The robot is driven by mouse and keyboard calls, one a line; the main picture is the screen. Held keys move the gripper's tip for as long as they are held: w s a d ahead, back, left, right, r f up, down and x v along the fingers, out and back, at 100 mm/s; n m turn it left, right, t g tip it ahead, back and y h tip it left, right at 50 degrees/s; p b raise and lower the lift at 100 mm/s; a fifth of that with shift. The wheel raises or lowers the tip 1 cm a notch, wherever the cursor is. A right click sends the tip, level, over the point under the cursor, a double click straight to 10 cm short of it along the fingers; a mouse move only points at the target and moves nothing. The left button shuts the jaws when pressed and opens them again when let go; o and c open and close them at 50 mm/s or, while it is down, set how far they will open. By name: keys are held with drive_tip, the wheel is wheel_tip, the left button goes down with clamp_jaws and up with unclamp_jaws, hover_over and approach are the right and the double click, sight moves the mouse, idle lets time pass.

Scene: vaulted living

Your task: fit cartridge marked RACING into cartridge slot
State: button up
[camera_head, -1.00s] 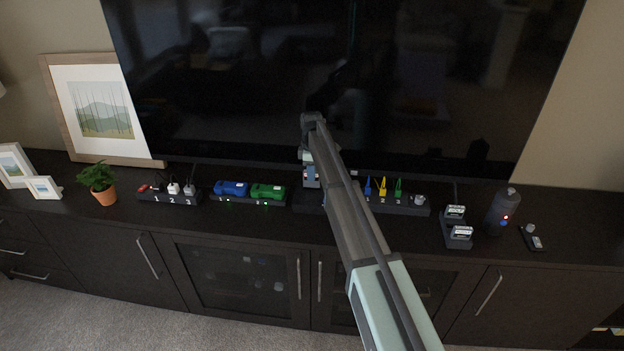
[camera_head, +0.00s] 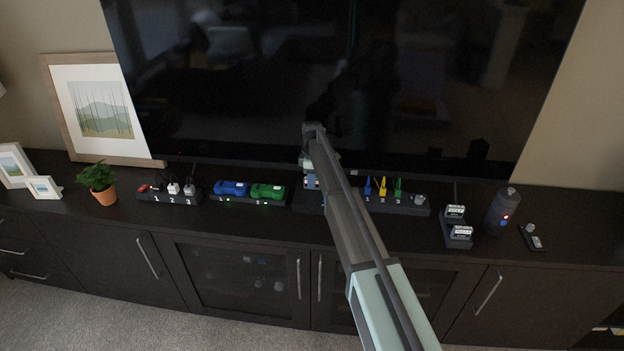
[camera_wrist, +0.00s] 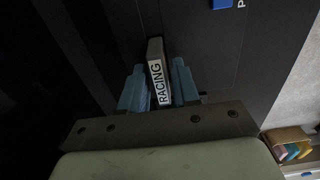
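The cartridge marked RACING (camera_wrist: 157,75) is a grey block with a white label, between the two blue-grey fingers of my gripper (camera_wrist: 160,88) in the wrist view. The fingers appear closed against its two sides. In the head view my gripper (camera_head: 310,182) points down just in front of the television, low over a dark base (camera_head: 305,205) on the cabinet top. My arm covers part of that base. I cannot make out the cartridge slot, nor whether the cartridge's lower end touches anything.
Left of my gripper are a blue car (camera_head: 231,188), a green car (camera_head: 268,192) and a numbered plug strip (camera_head: 170,198). Right are a strip with coloured upright pieces (camera_head: 382,188), a stand with white-labelled blocks (camera_head: 458,232) and a dark cylinder (camera_head: 502,210). The television (camera_head: 350,80) stands close behind.

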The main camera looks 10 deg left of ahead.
drive_tip(key=shift+o, duration=1.1)
drive_tip(key=shift+r, duration=0.1)
wheel_tip(320, 180, up, 12)
